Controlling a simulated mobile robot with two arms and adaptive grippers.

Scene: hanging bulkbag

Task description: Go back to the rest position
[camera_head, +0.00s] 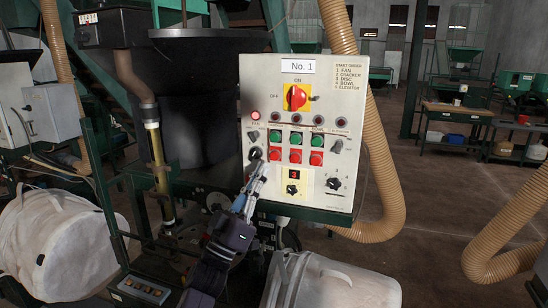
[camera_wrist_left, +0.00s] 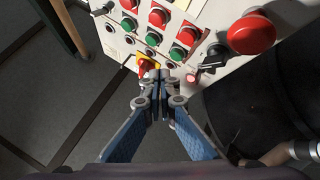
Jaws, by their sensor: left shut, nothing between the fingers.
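My left gripper (camera_head: 260,172) is at the lower left of the white control panel (camera_head: 330,75) in the head view, with its fingers pointing up at the panel face. In the left wrist view the gripper (camera_wrist_left: 158,82) is shut and empty. Its tips are close to the panel, by a small yellow-backed knob (camera_wrist_left: 148,64). I cannot tell whether they touch. The panel carries a red rotary switch (camera_head: 296,97) on yellow, green buttons, red buttons and black knobs. A red lamp (camera_head: 255,115) at its left is lit. My right gripper is not in view.
White bulk bags stand at the left (camera_head: 55,245) and below the panel (camera_head: 335,283). A dark drum (camera_head: 205,90) stands behind the panel. A beige hose (camera_head: 385,185) hangs at its right edge. Open floor (camera_head: 425,215) lies to the right.

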